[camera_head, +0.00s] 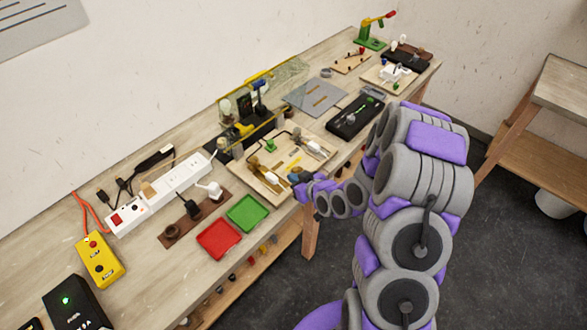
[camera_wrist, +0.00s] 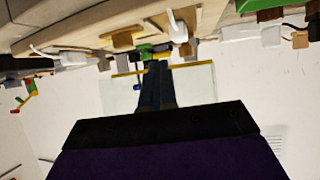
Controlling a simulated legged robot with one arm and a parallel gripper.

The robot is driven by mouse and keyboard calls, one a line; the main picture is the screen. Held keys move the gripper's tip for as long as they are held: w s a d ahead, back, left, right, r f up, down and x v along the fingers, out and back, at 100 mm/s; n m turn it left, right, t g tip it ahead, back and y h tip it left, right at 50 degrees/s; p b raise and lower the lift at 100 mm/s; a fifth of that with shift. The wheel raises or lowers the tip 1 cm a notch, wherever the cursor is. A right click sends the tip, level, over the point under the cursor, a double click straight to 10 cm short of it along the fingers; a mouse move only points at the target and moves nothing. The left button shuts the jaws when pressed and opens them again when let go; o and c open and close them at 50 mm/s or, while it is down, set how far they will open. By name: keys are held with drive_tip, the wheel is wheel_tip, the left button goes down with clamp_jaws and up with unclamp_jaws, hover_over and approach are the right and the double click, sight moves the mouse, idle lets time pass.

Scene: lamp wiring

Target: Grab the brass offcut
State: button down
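A light wooden board (camera_head: 262,187) with a raised edge lies on the bench, holding several small parts. A thin yellow strip (camera_head: 293,164) lies on it and may be the brass offcut; it is too small to be sure. My gripper (camera_head: 299,176) is at the board's near right edge, close to that strip. In the wrist view my gripper's dark fingers (camera_wrist: 156,72) look together, with nothing visible between them. The wrist view looks upside down, and I cannot make out the offcut there.
White connectors (camera_head: 271,178) and a green block (camera_head: 270,146) stand on the board. A red tray (camera_head: 219,239) and a green tray (camera_head: 246,213) lie to the left. A black case (camera_head: 355,117) lies to the right. A yellow-framed clear screen (camera_head: 280,75) stands behind.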

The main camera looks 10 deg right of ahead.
drive_tip(key=shift+s+r+p, duration=0.15)
drive_tip(key=shift+s+p, duration=0.9)
drive_tip(key=shift+p, duration=1.15)
drive_tip(key=shift+c, duration=1.9)
unclamp_jaws()
